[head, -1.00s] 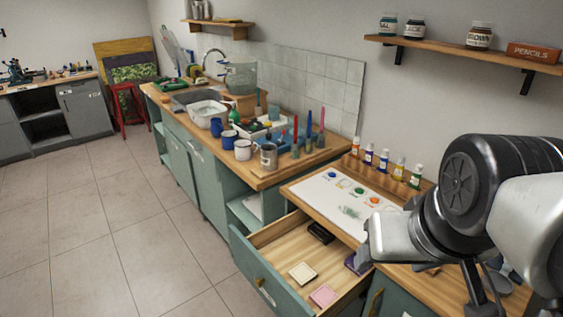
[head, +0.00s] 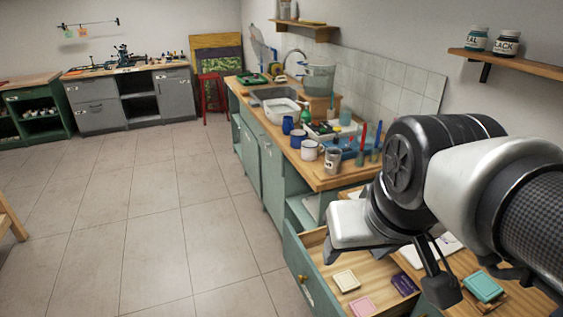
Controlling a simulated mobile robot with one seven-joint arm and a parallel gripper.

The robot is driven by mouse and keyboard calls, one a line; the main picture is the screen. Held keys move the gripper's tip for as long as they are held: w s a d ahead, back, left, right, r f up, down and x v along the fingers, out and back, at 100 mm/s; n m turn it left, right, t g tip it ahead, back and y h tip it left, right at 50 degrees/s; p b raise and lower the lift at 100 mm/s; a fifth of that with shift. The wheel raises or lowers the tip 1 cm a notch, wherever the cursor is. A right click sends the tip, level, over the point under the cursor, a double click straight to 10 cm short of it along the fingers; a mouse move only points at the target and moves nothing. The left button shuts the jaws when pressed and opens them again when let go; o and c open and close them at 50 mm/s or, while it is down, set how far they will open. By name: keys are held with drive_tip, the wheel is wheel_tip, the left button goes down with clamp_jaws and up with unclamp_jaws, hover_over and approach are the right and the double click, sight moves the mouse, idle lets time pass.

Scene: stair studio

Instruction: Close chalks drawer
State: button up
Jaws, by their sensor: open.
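The drawer (head: 296,256) with a green front and a brass knob stands pulled open under the worktop at the lower middle of the head view. A label on its front is too small to read. Inside lie a cream box (head: 347,281), a pink box (head: 362,306) and a purple box (head: 405,284). My gripper (head: 440,287) is open, with a dark finger showing over the right side of the drawer area and the counter edge. My arm hides the back of the drawer. I see no contact with the drawer front.
A teal box (head: 483,288) lies on the counter at the right. Mugs (head: 309,150) and brushes stand on the counter (head: 325,184) behind. A shelf (head: 505,60) with jars hangs at the upper right. The tiled floor (head: 170,235) left of the drawer is clear.

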drive_tip(key=w+f+n+g+b, duration=0.1)
drive_tip(key=w+f, duration=0.1)
drive_tip(key=f, duration=0.1)
drive_tip(key=w+a+f+n+g+h+b, duration=0.1)
drive_tip(key=f+g, duration=0.1)
drive_tip(key=f, duration=0.1)
drive_tip(key=w+a+f+n+g+b, duration=0.1)
drive_tip(key=w+f+n, duration=0.1)
drive_tip(key=f, duration=0.1)
drive_tip(key=shift+w+a+f+h+b, duration=0.15)
drive_tip(key=shift+w+f+h+b, duration=0.15)
drive_tip(key=shift+f+h, duration=0.1)
clamp_jaws()
drive_tip(key=w+a+f+n+t+h+b, duration=0.1)
drive_tip(key=w+a+f+n+h+b, duration=0.3)
drive_tip(key=f, duration=1.1)
drive_tip(key=s+a+f+n+t+h+b, duration=0.1)
drive_tip(key=a+f+n+t+h+b, duration=0.15)
drive_tip(key=f+n+h, duration=0.85)
drive_tip(key=w+a+f+n+t+b, duration=0.1)
drive_tip(key=w+a+f+n+b, duration=0.2)
drive_tip(key=f, duration=1.6)
drive_tip(key=s+x, duration=0.1)
drive_tip(key=x, duration=1.2)
drive_tip(key=shift+d+r+m+p, duration=0.3)
drive_tip(key=shift+d+m, duration=0.1)
drive_tip(key=shift+d, duration=0.1)
